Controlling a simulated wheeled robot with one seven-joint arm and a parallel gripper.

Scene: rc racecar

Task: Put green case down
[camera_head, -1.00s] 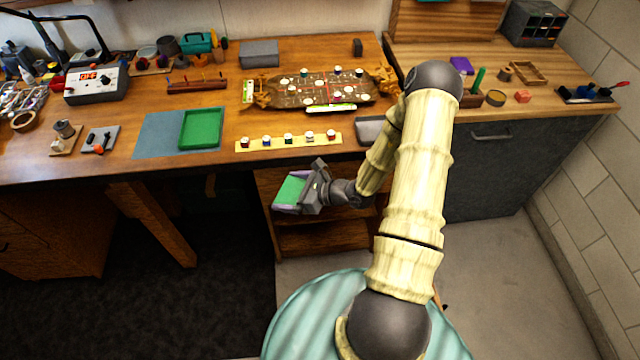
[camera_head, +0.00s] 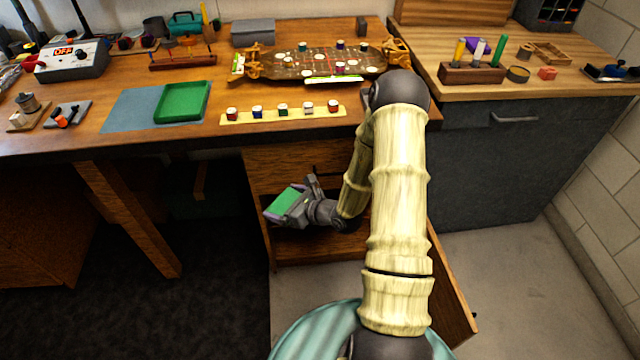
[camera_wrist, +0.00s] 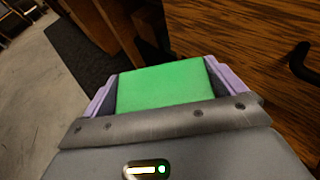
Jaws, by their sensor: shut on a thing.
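The green case (camera_head: 284,202) is held in my gripper (camera_head: 282,205), which is shut on it. In the wrist view the green case (camera_wrist: 160,86) lies between the two purple fingers of my gripper (camera_wrist: 165,84), its flat green face showing. In the head view my gripper and the case are in front of the workbench, below the tabletop, over or in front of an open wooden drawer space (camera_head: 320,250). I cannot tell whether the case touches anything below it.
A green tray (camera_head: 182,102) sits on a blue-grey mat (camera_head: 130,110) on the workbench (camera_head: 70,140). A strip with several small coloured pots (camera_head: 283,113) and a racecar chassis (camera_head: 320,64) are beside it. A dark cabinet (camera_head: 500,165) stands right. A drawer handle (camera_wrist: 300,62) shows in the wrist view.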

